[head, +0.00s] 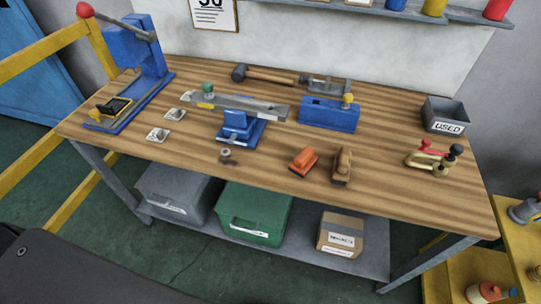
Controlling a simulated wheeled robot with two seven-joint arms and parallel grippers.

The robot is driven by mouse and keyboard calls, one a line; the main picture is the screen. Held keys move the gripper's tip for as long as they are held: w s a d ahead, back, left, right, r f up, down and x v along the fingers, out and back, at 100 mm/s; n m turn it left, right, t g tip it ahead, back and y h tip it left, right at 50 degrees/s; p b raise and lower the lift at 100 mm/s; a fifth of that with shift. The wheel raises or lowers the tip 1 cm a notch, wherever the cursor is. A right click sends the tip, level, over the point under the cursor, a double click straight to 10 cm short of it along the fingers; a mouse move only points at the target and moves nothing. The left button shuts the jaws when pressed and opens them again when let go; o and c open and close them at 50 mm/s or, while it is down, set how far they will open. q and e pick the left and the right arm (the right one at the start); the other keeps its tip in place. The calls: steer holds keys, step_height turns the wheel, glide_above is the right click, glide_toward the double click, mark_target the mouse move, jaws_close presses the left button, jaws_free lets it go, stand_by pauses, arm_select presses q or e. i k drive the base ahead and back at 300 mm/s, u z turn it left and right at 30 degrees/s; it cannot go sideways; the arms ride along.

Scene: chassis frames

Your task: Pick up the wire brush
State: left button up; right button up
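A brown, wooden-looking block (342,166), which looks most like the wire brush, lies on the workbench (400,185) near its front edge, right of centre. Its bristles are not clear at this size. A shorter orange block (304,161) lies just to its left, apart from it. Neither of my grippers shows in the head view, and nothing is seen touching the brown block.
A blue vise (237,126) and a blue block (328,115) stand behind. A red-handled clamp (433,157) and a grey bin marked USED (446,116) are at right. A mallet (265,76) lies at the back. The bench front between brown block and clamp is clear.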

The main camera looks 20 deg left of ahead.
mark_target(340, 174)
steer(key=u, duration=0.7)
steer(key=k, duration=0.6)
steer(key=u, duration=0.65)
steer(key=k, duration=0.5)
steer(key=z, duration=0.05)
